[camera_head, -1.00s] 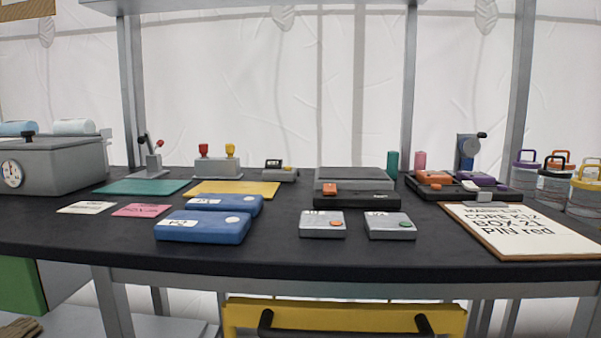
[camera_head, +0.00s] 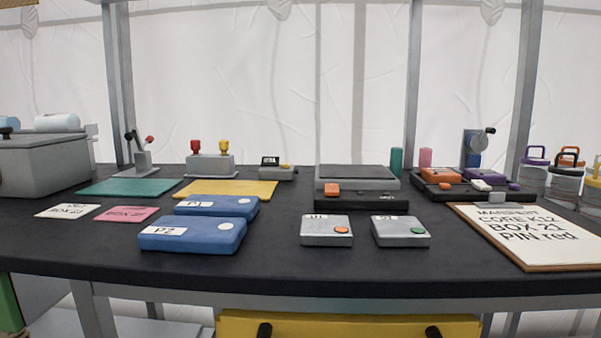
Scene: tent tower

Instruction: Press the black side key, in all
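I cannot make out for certain which part is the black side key. A small grey device (camera_head: 277,169) with a dark display stands at the back middle of the table, but no black key can be told on it. A grey lever unit (camera_head: 143,160) at the back left has one black knob (camera_head: 128,135) and one red knob. A blue crank unit (camera_head: 472,148) at the back right has a dark knob (camera_head: 490,130). Two grey boxes, one with an orange button (camera_head: 326,231) and one with a green button (camera_head: 400,232), sit at the front. My gripper is not in view.
Blue cases (camera_head: 193,236) lie left of centre. A grey scale-like block (camera_head: 357,177) stands behind a black bar (camera_head: 360,201). Lidded jars (camera_head: 565,186) stand at right. The front strip of the black table (camera_head: 300,268) is clear.

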